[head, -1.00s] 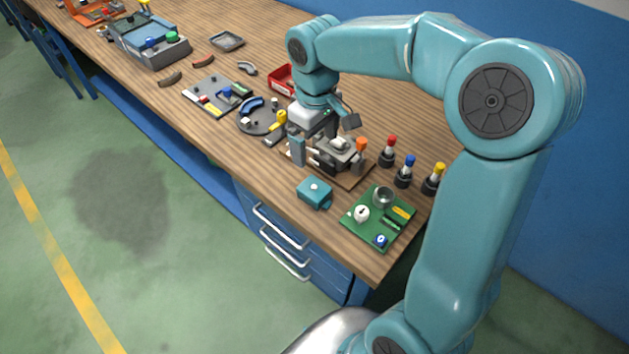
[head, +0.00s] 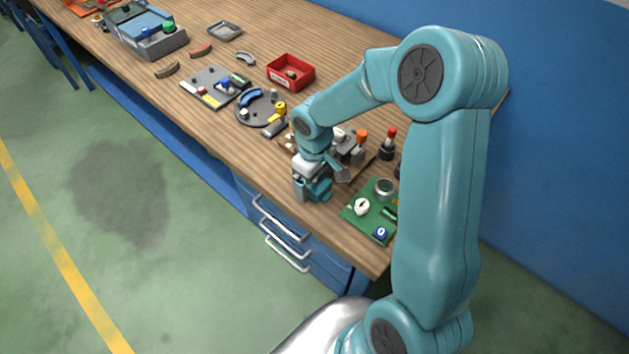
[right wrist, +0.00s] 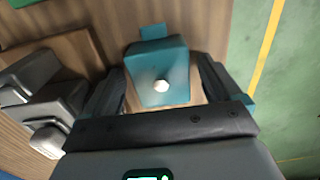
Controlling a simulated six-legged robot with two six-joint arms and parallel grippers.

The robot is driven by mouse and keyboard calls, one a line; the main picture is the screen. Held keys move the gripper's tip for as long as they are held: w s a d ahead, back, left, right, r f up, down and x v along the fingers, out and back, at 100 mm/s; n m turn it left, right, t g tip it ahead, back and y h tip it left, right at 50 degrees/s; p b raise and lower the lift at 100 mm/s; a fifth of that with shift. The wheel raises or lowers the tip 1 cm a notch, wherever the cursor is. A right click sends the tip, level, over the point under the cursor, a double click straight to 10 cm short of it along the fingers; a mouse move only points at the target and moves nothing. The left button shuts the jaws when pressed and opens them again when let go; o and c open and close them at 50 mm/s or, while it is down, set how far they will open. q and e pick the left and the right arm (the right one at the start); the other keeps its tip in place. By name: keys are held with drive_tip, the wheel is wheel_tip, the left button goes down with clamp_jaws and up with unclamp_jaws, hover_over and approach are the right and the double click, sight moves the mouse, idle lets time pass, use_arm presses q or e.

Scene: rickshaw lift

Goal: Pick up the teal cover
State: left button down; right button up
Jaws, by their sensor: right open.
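The teal cover (right wrist: 158,76) is a small box with a white knob on top. In the right wrist view it lies between the two open fingers of my right gripper (right wrist: 165,92), with a gap showing on at least the left side. In the head view the cover (head: 322,190) sits on the bench near its front edge, partly hidden by my right gripper (head: 315,193), which is directly over it. My left gripper does not show.
A green board (head: 362,207) with a dial lies just right of the cover. A grey fixture on a brown base (head: 349,148) stands behind it. A bottle with a red cap (head: 389,142) and a red bin (head: 291,72) are farther back. The bench front edge is close.

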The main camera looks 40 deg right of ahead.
drive_tip(key=shift+w+f, duration=0.1)
drive_tip(key=shift+f, duration=0.15)
drive_tip(key=shift+a+r, duration=0.1)
drive_tip(key=shift+s, duration=0.2)
drive_tip(key=c, duration=0.4)
drive_tip(key=shift+w, duration=0.1)
drive_tip(key=c, duration=0.7)
